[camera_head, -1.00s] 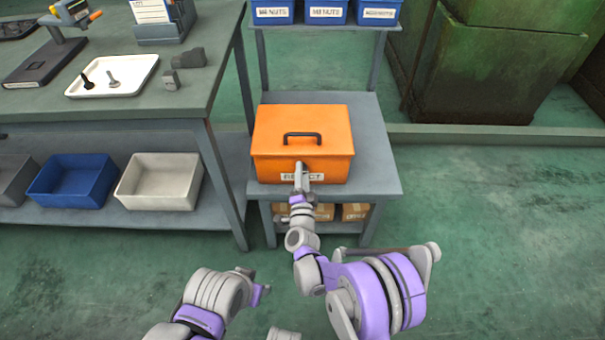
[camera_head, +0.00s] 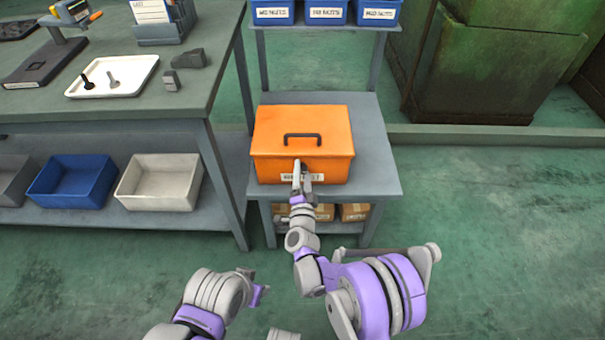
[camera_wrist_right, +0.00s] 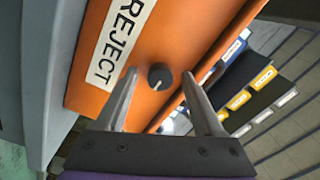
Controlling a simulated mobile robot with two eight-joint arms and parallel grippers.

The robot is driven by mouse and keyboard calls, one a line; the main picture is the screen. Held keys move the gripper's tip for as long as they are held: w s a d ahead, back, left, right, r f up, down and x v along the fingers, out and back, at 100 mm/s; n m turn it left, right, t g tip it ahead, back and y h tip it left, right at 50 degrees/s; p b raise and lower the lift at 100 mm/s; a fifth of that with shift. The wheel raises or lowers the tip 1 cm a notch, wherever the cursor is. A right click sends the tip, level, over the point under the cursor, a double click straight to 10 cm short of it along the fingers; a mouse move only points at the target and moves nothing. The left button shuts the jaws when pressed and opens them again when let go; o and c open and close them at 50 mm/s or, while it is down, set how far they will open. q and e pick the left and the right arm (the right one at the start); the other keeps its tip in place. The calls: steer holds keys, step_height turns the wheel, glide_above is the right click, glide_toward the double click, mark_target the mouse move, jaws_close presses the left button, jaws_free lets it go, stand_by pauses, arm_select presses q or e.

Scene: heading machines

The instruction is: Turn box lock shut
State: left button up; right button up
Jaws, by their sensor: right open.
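The orange box (camera_head: 302,130) has a dark handle on its lid and stands on the small grey shelf unit. Its front carries a white REJECT label (camera_wrist_right: 121,40) and a round dark lock knob (camera_wrist_right: 158,77) with a pale mark. My right gripper (camera_head: 303,167) is at the box front, over part of the label in the head view. In the right wrist view the right gripper (camera_wrist_right: 159,76) is open, with one finger on each side of the knob and visible gaps between. My left arm shows low in the head view; its gripper's state is unclear.
The grey shelf unit (camera_head: 375,165) has blue bins (camera_head: 325,12) above and cardboard boxes (camera_head: 355,212) below. A workbench (camera_head: 110,95) at left holds a white tray (camera_head: 125,84).

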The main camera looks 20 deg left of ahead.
steer(key=p+v, duration=0.1)
steer(key=v, duration=0.9)
steer(key=shift+s+p, duration=0.3)
steer(key=shift+s, duration=0.05)
steer(key=shift+d, duration=0.15)
